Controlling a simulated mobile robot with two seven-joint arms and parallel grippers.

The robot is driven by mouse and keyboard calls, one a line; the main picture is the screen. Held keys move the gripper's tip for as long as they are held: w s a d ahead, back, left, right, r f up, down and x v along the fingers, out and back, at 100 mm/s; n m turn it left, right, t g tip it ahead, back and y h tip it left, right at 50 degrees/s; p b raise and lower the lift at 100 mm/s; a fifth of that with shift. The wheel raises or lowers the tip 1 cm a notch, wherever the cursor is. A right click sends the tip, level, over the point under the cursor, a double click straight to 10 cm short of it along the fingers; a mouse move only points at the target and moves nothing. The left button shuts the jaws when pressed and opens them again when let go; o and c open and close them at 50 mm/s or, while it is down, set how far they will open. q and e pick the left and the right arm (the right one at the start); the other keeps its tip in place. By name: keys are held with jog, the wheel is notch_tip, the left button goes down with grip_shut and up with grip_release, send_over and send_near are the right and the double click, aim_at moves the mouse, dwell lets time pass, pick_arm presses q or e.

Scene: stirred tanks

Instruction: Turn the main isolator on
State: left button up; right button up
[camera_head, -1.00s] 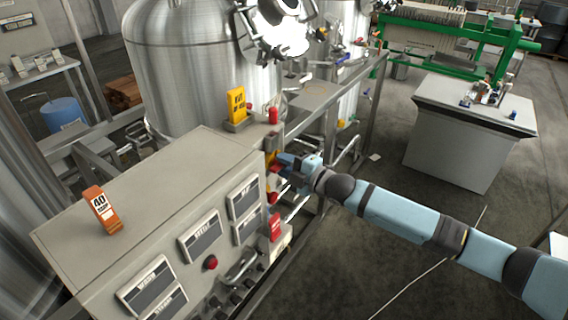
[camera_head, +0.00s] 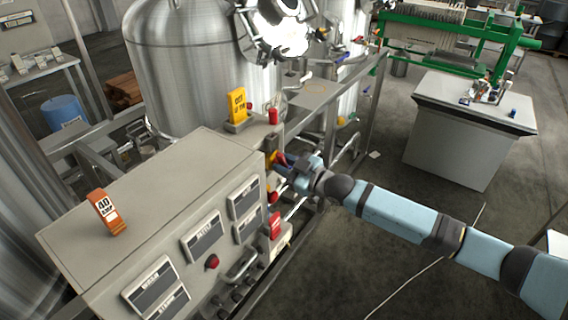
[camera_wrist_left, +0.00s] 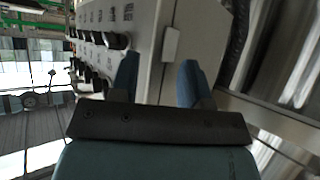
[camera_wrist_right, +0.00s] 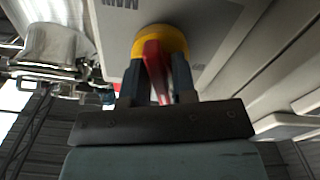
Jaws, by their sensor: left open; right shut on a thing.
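The main isolator is a red handle (camera_wrist_right: 154,68) on a round yellow base (camera_wrist_right: 160,40), mounted on a grey panel marked MAIN in the right wrist view. My right gripper (camera_wrist_right: 158,80) is shut on the red handle, with one blue finger on each side. In the head view my right gripper (camera_head: 290,168) is at the far right end of the control cabinet (camera_head: 160,190) and partly hides the isolator. My left gripper (camera_wrist_left: 160,80) is open and empty in the left wrist view, close to a cabinet side with black knobs; it is not in the head view.
An orange 40 tag block (camera_head: 106,212) stands on the cabinet top. A yellow sign block (camera_head: 238,105) and a small red item (camera_head: 273,115) stand near its far end. Steel tanks (camera_head: 185,60) stand behind. Open floor (camera_head: 400,250) lies to the right, with a grey bench (camera_head: 460,140).

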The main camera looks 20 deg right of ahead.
jog(key=shift+m, duration=2.2)
jog(key=o, duration=0.7)
jog(key=shift+s, duration=0.1)
jog(key=shift+s+d+f, duration=0.1)
jog(key=shift+s+d, duration=0.1)
jog(key=shift+d, duration=0.05)
jog(key=b+v, duration=0.3)
jog(key=v, duration=1)
